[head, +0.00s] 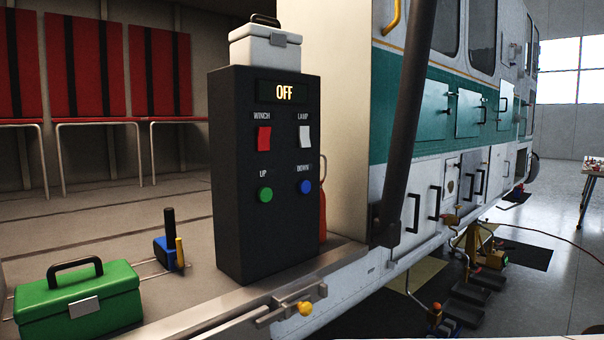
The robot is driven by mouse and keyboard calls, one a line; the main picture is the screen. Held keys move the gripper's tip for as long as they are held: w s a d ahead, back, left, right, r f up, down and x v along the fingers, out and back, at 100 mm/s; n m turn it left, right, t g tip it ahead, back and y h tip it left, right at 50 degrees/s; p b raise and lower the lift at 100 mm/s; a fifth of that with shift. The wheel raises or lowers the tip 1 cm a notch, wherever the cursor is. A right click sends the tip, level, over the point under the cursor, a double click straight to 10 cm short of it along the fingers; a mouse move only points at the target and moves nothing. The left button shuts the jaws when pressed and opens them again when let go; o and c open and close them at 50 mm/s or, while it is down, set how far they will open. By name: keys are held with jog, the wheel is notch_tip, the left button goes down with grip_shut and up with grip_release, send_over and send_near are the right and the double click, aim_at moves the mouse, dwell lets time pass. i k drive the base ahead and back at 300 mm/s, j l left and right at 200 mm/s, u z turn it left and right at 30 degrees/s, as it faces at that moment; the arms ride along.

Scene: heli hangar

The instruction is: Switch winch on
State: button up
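A tall black control box (265,235) stands upright on the helicopter's cabin floor edge. Its display (283,93) reads OFF in yellow. Below it on the left is the red winch rocker switch (264,139), labelled WINCH. To its right is the white lamp switch (305,137), labelled LAMP. Lower down are a green round button (265,195) labelled UP and a blue round button (305,187) labelled DOWN. The front face is unobstructed. My gripper does not show in the head view.
A white case (264,48) sits on top of the box. A green toolbox (78,300) and a blue tool with a black handle (168,250) are to the left. A dark slanted bar (411,110) rises to the right. A yellow-knobbed latch (304,308) protrudes from the sill.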

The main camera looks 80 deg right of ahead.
aim_at(263, 133)
jog(key=z, duration=2.3)
